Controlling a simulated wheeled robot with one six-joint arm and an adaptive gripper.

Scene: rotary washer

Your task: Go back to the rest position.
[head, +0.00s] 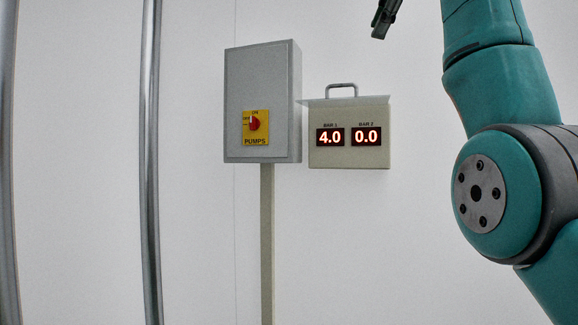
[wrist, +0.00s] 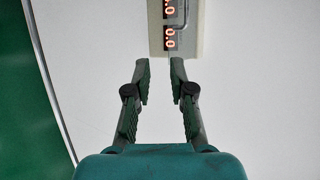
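My gripper (wrist: 160,76) shows in the wrist view with its two dark fingers apart and nothing between them. In the head view, a dark part of my gripper (head: 384,18) shows at the top edge, above and right of the grey switch box (head: 236,95); the rest is cut off. The box carries a red rotary knob (head: 254,123) on a yellow plate marked PUMPS and ON. The display unit (head: 345,157) beside it reads 4.0 for BAR 1 and 0.0 for BAR 2. The unit also shows in the wrist view (wrist: 200,40), beyond the fingertips.
The switch box stands on a beige post (head: 267,245). Two metal upright poles, one nearer (head: 150,160) and one at the left edge (head: 8,160), stand left of it. A pale wall (head: 400,260) lies behind. A green surface (wrist: 25,100) fills the wrist view's left side.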

